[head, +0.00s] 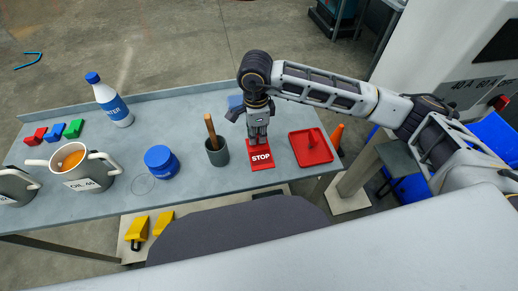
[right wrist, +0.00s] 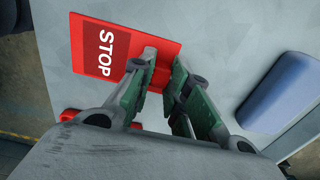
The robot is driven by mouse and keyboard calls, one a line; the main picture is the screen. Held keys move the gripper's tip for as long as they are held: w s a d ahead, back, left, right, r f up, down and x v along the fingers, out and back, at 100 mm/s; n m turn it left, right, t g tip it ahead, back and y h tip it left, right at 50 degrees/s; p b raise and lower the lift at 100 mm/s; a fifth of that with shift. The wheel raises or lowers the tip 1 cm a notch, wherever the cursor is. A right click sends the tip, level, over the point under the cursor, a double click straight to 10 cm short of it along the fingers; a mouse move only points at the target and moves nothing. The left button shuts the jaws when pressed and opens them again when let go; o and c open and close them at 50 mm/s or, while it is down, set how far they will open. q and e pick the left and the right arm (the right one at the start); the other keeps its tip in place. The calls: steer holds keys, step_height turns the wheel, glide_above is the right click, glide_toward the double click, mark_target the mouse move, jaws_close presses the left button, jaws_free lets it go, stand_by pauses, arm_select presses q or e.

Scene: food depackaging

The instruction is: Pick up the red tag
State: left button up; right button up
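The red tag (head: 262,163) lies flat on the grey table, with a white "STOP" label facing the front edge. It also shows in the right wrist view (right wrist: 85,45). My right gripper (head: 259,138) points down at the tag's far part, beyond the label. In the right wrist view, its two green-padded fingers (right wrist: 163,75) are apart, with part of the red tag showing between them. I cannot tell whether the fingertips touch the tag. The fingers and palm hide part of the tag. My left gripper is not in view.
A red tray (head: 298,160) stands just right of the tag, and a grey cup (head: 217,157) with a wooden-looking handle stands left. A blue object (right wrist: 280,90) lies near the gripper. A blue jar (head: 161,162), a water bottle (head: 112,105) and mugs stand further left.

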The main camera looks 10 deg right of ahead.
jaws_close()
steer(key=shift+r, duration=0.1)
steer(key=shift+r, duration=0.45)
step_height(320, 180, up, 8)
steer(key=shift+f, duration=0.15)
steer(key=shift+r, duration=0.6)
